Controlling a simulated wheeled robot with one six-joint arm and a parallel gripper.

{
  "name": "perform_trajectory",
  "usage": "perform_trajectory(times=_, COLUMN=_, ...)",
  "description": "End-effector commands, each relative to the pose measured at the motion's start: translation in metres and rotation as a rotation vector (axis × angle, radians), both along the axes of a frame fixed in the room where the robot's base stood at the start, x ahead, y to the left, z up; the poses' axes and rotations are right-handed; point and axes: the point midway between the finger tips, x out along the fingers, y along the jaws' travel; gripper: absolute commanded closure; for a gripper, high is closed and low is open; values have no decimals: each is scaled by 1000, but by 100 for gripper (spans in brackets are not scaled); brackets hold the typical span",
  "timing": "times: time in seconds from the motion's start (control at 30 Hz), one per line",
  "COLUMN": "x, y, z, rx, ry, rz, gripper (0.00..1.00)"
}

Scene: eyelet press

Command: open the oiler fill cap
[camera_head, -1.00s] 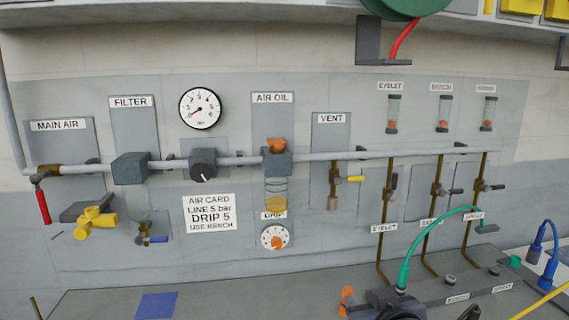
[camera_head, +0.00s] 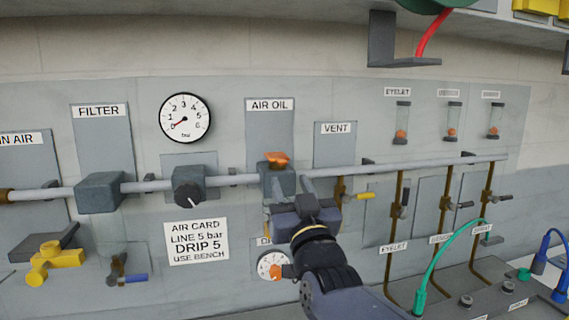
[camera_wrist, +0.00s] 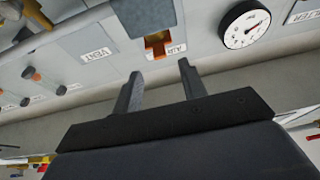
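The oiler fill cap is the orange cap (camera_head: 277,159) on top of the grey oiler block (camera_head: 277,181), under the AIR OIL label. In the wrist view the cap (camera_wrist: 158,41) shows beyond the gap between my fingers, beside its label, with the picture turned over. My gripper (camera_head: 289,199) is in front of and below the cap, hiding most of the oiler bowl. Its two fingers stand apart with nothing between them in the wrist view (camera_wrist: 159,72). They appear clear of the cap.
A grey pipe (camera_head: 230,180) runs across the wall. The pressure gauge (camera_head: 185,118) and a black knob (camera_head: 187,188) are left of the oiler. The yellow-handled vent valve (camera_head: 355,196) is close on its right. The drip dial (camera_head: 271,265) is below, partly covered.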

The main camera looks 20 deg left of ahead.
Motion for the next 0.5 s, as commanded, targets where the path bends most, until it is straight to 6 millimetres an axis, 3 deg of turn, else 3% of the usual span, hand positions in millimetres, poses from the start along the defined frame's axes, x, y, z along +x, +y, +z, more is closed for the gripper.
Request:
perform_trajectory(times=0.2, x=29, y=17, z=16, rx=0, ry=2, rz=0, gripper=60)
perform_trajectory(times=0.5, x=45, y=27, z=22, rx=0, ry=1, rz=0, gripper=60)
